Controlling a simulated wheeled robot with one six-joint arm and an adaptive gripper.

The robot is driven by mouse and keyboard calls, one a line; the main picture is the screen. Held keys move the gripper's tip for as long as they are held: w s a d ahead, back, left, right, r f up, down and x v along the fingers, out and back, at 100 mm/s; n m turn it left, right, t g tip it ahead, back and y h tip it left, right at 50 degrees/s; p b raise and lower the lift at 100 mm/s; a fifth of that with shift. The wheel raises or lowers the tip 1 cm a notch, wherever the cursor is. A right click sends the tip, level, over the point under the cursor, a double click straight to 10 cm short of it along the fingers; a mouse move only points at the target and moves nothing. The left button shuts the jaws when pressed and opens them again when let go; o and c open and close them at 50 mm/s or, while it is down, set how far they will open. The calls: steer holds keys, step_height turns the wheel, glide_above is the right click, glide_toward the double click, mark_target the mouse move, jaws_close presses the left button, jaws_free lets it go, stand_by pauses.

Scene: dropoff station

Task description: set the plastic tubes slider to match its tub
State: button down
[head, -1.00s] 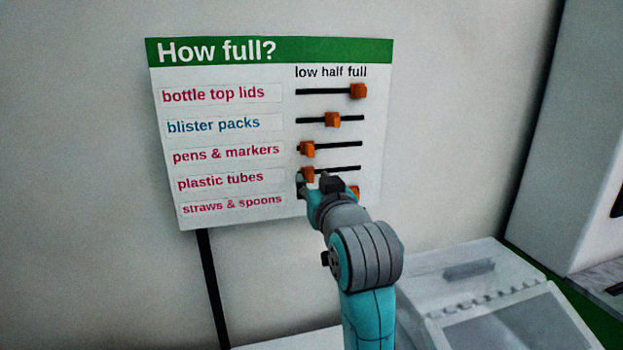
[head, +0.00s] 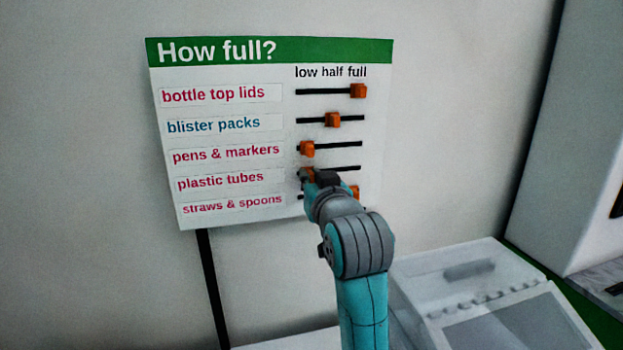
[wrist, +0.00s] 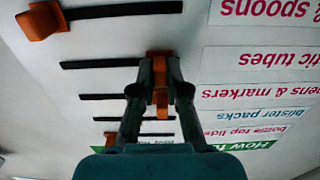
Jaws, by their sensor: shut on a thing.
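The plastic tubes slider knob (wrist: 159,55) is orange and sits at the low end of its black track (wrist: 100,62), on the row marked plastic tubes (head: 220,180). My gripper (wrist: 160,72) is shut on this knob; its two fingers stand on either side of it. In the head view my gripper (head: 308,178) covers most of the knob, and only a bit of orange shows. The wrist view shows the board upside down. No tub marked plastic tubes can be made out in either view.
On the "How full?" board (head: 270,50), the bottle top lids knob (head: 358,91) is at full, blister packs (head: 332,120) at half, pens & markers (head: 307,149) at low, close above my gripper. The straws & spoons knob (wrist: 42,20) is at full. A pale bin (head: 470,270) stands lower right.

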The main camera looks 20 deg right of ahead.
steer(key=shift+s+d, duration=0.15)
steer(key=shift+d, duration=2.3)
steer(key=c, duration=1.2)
jaws_free()
steer(key=shift+o, duration=0.2)
steer(key=shift+s, duration=0.1)
steer(key=s, duration=1.1)
steer(key=shift+s+a, duration=0.3)
steer(key=shift+s, duration=0.05)
